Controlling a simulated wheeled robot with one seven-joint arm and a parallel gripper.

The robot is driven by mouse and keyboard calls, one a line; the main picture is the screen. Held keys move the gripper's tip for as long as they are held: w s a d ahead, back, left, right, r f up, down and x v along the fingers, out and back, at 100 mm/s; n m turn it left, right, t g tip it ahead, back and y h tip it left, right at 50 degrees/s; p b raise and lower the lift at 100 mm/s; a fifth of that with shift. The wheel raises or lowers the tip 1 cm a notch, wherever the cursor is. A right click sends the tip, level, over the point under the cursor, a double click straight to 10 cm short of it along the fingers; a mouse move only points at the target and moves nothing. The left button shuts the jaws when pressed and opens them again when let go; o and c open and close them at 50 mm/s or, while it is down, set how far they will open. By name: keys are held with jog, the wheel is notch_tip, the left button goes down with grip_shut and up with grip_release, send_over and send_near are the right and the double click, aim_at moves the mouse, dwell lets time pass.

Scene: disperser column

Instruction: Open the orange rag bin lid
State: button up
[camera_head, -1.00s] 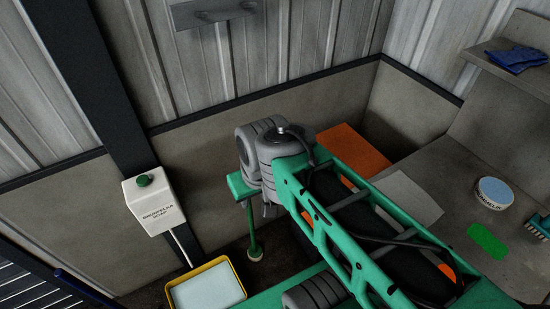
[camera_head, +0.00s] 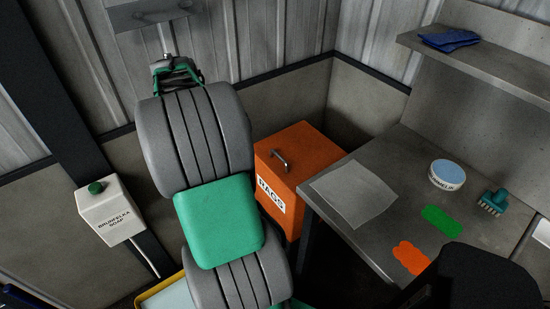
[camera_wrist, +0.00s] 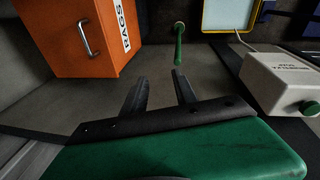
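The orange rag bin (camera_head: 292,205) stands against the back wall beside the table, its lid (camera_head: 300,150) shut. A grey bar handle (camera_head: 280,161) sits on the lid, and the front carries a white RAGS label (camera_head: 270,194). My arm stands just left of the bin in the head view and covers part of its left side. In the wrist view the bin (camera_wrist: 85,55) is at the upper left, with its handle (camera_wrist: 86,38) in sight. My gripper (camera_wrist: 160,90) is open and empty, apart from the bin. I cannot make out its fingers in the head view.
A metal table (camera_head: 375,215) right of the bin holds a paper sheet (camera_head: 354,192), a round tin (camera_head: 447,174) and a brush (camera_head: 493,202). A green-handled tool (camera_wrist: 179,45) stands near the bin in the wrist view.

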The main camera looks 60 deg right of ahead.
jog(key=s+d+f+m+g, duration=0.1)
jog(key=s+d+f, duration=0.2)
jog(key=d, duration=0.2)
jog(key=s+d+f, duration=0.2)
jog(key=d, duration=0.4)
jog(key=b, duration=0.1)
send_near(280, 157)
jog(key=shift+m+g, duration=0.4)
jog(key=x, duration=0.5)
jog(key=w+x, duration=0.1)
jog(key=x, duration=0.1)
jog(key=shift+s+d+f, duration=0.1)
jog(key=shift+d+f, duration=0.05)
jog(key=shift+f, duration=0.4)
grip_shut()
